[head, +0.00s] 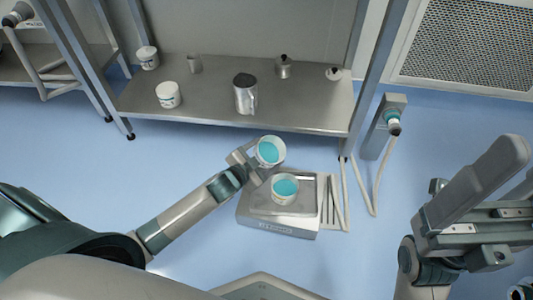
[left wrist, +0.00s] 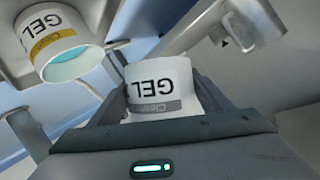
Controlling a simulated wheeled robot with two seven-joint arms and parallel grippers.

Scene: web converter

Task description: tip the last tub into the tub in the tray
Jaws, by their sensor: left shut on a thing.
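My left gripper (head: 250,163) is shut on a white tub (head: 279,163) with teal contents. It holds this tub just behind the other tub, with its open mouth showing and the teal still inside. In the left wrist view the held tub (left wrist: 160,85) sits between the fingers, its GEL label upside down with a grey band. The other white tub (head: 284,202), also with teal in it, stands in the steel tray (head: 256,204) on the scale. In the left wrist view it shows at upper left (left wrist: 40,30) with a yellow band. My right gripper (head: 478,205) is off to the right, empty as far as visible.
A steel shelf (head: 210,108) behind holds two white tubs (head: 168,96) (head: 147,60), a metal jug (head: 245,98) and several small items. A grey post unit with a teal-topped fitting (head: 394,122) and hoses stands right of the scale. Blue floor is open at left.

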